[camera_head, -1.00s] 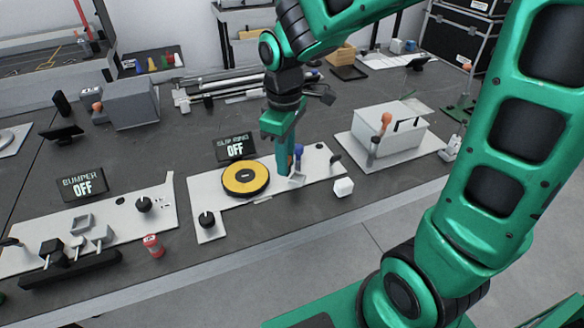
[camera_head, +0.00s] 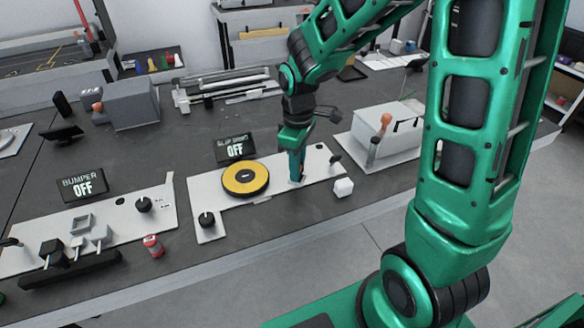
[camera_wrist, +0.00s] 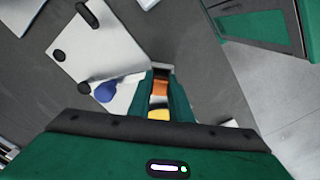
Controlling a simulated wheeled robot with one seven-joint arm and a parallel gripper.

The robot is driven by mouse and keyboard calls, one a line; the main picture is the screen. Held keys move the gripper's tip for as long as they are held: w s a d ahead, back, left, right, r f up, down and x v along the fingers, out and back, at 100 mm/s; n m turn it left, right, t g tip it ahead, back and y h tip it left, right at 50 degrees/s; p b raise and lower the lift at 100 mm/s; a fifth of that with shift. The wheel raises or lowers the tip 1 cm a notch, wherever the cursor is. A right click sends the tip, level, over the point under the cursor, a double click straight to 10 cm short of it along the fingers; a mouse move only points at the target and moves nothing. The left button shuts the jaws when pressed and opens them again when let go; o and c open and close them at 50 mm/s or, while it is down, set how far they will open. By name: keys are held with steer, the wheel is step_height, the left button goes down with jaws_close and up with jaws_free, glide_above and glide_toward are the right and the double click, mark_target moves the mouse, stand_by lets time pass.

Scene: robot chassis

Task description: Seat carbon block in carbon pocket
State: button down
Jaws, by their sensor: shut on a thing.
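My gripper (camera_head: 297,180) points down at the right part of the slip ring panel (camera_head: 322,160), just right of the yellow disc (camera_head: 245,178). In the wrist view, its green fingers (camera_wrist: 161,80) are shut on a small orange-brown piece (camera_wrist: 160,88), apparently the carbon block. A pale grey square pocket rim (camera_wrist: 160,68) shows at the fingertips. The fingers largely hide the pocket in the head view. I cannot tell whether the block is inside the pocket or just above it.
A white cube (camera_head: 343,187) lies at the panel's front right edge. The slip ring display (camera_head: 236,148) reads OFF. The bumper panel (camera_head: 150,204) is at left and a grey-white box (camera_head: 392,130) at right.

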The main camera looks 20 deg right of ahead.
steer(key=shift+s+f, duration=0.1)
steer(key=shift+f, duration=0.2)
steer(key=shift+s+f, duration=0.2)
steer(key=shift+s, duration=0.15)
steer(key=c, duration=1.6)
jaws_free()
steer(key=shift+c, duration=0.2)
steer(key=shift+w+r, duration=0.95)
steer(key=shift+r, duration=0.25)
steer(key=r, duration=0.7)
steer(key=s+r, duration=0.1)
steer(key=r, duration=0.2)
steer(key=shift+r, duration=0.3)
steer(key=s+d+m, duration=0.7)
steer(key=s+d, duration=0.3)
steer(key=d, duration=0.2)
steer(key=s+d+m, duration=0.1)
steer(key=s+m, duration=0.1)
steer(key=s, duration=0.2)
steer(key=s+d+f+m, duration=0.1)
steer(key=s+d+m, duration=0.1)
steer(key=s, duration=0.3)
steer(key=s+d+m, duration=0.1)
steer(key=s+m, duration=0.3)
steer(key=shift+s+d+f, duration=0.2)
steer(key=shift+f, duration=0.1)
